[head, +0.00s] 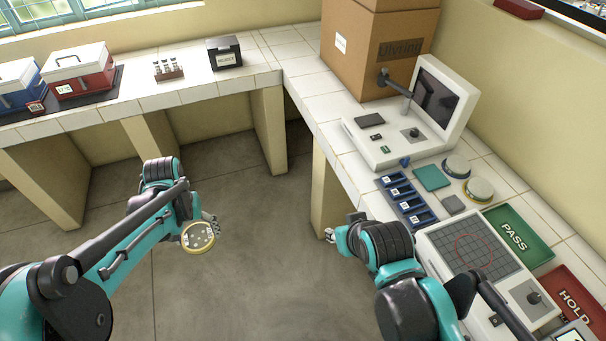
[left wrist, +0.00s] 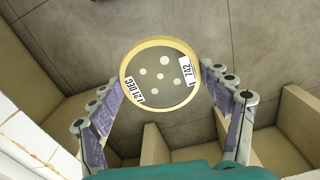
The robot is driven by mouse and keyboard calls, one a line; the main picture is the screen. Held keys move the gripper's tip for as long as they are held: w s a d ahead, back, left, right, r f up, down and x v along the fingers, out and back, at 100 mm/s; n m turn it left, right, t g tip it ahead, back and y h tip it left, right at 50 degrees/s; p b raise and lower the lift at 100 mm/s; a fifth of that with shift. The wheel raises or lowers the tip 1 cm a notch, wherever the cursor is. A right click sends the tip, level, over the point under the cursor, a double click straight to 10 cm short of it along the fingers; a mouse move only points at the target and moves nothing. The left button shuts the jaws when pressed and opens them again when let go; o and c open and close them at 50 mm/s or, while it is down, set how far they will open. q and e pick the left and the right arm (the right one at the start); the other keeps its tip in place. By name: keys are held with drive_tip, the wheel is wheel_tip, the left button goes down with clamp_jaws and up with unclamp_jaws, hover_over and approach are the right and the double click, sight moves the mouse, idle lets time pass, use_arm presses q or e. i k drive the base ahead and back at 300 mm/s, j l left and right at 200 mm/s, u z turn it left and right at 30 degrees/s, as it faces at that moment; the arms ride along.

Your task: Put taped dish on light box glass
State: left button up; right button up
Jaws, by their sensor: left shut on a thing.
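The dish (head: 198,237) is round and clear with a yellow band around its rim. In the left wrist view the dish (left wrist: 160,75) shows several pale spots and two white labels, "21 DEC" and "742". My left gripper (left wrist: 160,88) is shut on it, one finger at each side, and holds it over the open floor, away from the counters. The light box (head: 520,296) on the right counter has a dark gridded glass (head: 474,252) with a red circle; the glass looks bare. My right gripper (head: 333,234) is by the right counter's front edge, its fingers too small to read.
Blue racks (head: 406,198), round lidded items (head: 479,189), a monitor device (head: 400,135) and a carton (head: 375,50) share the right counter. Open floor (head: 270,290) lies between my arms.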

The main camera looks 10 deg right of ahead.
sight(472, 251)
drive_tip(key=i+z, duration=0.15)
drive_tip(key=z, duration=0.25)
drive_tip(key=i+j+z, duration=0.1)
drive_tip(key=z, duration=0.25)
drive_tip(key=i+j+z, duration=0.1)
drive_tip(key=i+z, duration=0.15)
drive_tip(key=z, duration=0.15)
drive_tip(key=i+j+z, duration=0.15)
drive_tip(key=z, duration=0.2)
